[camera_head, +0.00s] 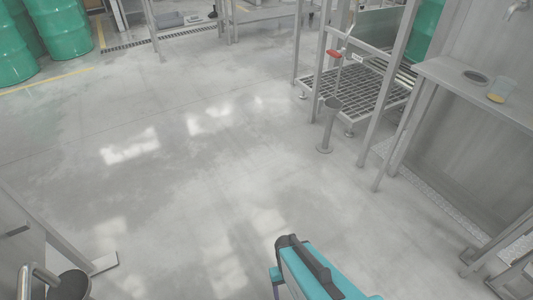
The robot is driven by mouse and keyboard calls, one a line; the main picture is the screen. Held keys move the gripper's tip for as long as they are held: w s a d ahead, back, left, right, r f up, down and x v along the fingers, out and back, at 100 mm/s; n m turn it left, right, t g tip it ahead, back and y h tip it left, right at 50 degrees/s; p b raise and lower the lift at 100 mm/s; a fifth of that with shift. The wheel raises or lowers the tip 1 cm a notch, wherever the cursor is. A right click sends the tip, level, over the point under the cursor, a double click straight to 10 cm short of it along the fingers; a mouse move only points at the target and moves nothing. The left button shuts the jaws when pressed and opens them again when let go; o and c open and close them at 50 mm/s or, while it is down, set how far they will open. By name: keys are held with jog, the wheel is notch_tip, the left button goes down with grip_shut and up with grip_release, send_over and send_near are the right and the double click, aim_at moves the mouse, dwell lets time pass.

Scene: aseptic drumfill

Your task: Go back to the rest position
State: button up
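No gripper shows in the camera_head view, so I cannot see whether it is open or shut or where it is. A teal and dark grey part at the bottom centre looks like my own body. The task names no object to handle. The rest position is not marked anywhere in this view.
Open grey floor (170,170) fills the middle. Green drums (62,28) stand at the upper left. A metal frame with a grated platform (368,92) and a small post (328,125) stand right of centre. A steel counter (450,77) is at right.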

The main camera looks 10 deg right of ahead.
notch_tip(320, 180, up, 15)
jog(key=s+p, duration=0.1)
jog(key=p, duration=1.2)
jog(key=shift+s+a+g+p, duration=0.2)
jog(key=shift+g+p, duration=0.1)
jog(key=shift+g, duration=0.1)
